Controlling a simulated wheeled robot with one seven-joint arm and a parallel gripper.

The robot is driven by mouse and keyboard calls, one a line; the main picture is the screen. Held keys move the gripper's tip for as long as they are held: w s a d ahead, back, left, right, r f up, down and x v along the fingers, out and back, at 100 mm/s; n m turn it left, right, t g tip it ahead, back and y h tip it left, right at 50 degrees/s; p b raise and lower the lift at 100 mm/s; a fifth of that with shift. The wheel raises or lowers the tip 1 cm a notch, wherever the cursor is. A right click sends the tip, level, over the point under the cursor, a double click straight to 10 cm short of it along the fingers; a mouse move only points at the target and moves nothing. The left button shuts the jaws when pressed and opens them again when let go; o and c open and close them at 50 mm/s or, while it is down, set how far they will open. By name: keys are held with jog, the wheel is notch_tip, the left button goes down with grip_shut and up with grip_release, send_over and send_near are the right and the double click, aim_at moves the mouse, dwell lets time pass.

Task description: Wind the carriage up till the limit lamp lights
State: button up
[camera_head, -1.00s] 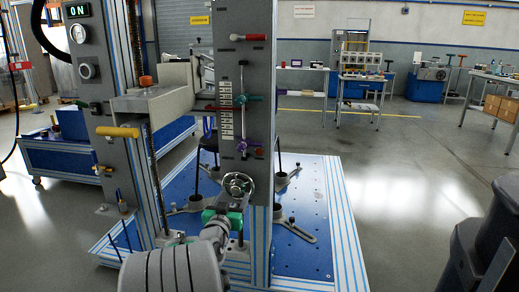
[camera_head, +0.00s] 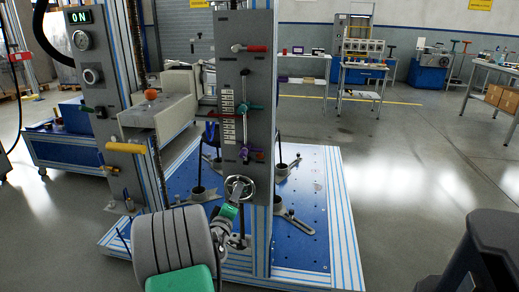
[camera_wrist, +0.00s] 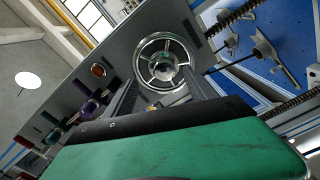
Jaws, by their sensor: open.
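The metal handwheel (camera_head: 239,188) sits low on the grey column's front face. It fills the upper middle of the wrist view (camera_wrist: 163,62), with spokes and a bright hub. My gripper (camera_head: 232,206) is just in front of and below the wheel. In the wrist view my gripper (camera_wrist: 163,92) is open, its dark fingers apart on either side of the hub's line; I cannot tell whether they touch the wheel. The grey carriage (camera_head: 158,112) with an orange knob stands at about mid-height. A round amber-red lamp (camera_wrist: 98,70) beside the wheel looks unlit.
The column (camera_head: 260,80) carries a white scale (camera_head: 228,117) and red, teal and purple handles. A yellow handle (camera_head: 125,147) is at left. Blue perforated base (camera_head: 305,225) has several clamp feet. A dark stool (camera_head: 490,245) stands at lower right. Open floor lies right of the base.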

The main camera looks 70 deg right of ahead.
jog(key=shift+n, duration=0.3)
jog(key=n+p, duration=0.1)
jog(key=n, duration=0.1)
jog(key=n+p, duration=0.2)
jog(key=n, duration=0.1)
jog(key=n+p, duration=0.2)
jog(key=n, duration=0.1)
jog(key=shift+w+f, duration=0.15)
jog(key=shift+w, duration=0.15)
